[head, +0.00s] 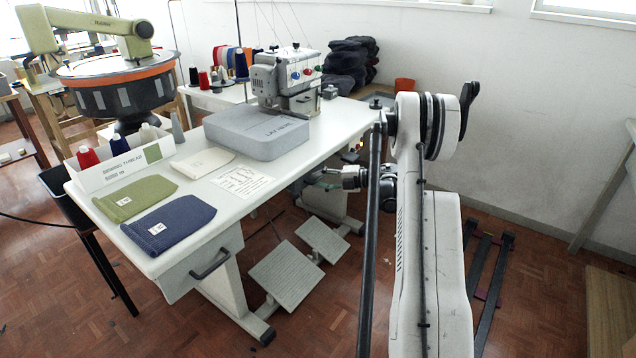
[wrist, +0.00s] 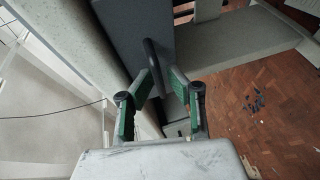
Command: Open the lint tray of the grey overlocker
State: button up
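In the wrist view, a dark bar handle (wrist: 153,62) stands off a dark grey panel (wrist: 132,30); I cannot tell for sure whether this is the lint tray. My gripper (wrist: 162,80) is open, with green-sided fingers. The handle's near end shows between the fingertips, closer to the left one; contact cannot be told. In the head view, my gripper (head: 314,178) is low beside the table's right edge, partly hidden.
The table (head: 190,225) carries a green pouch (head: 135,197), a blue pouch (head: 168,223) and a thread box (head: 125,160). A drawer with a dark handle (head: 210,265) is at its near end. Pedals (head: 287,275) lie beneath.

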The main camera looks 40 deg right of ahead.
grip_shut()
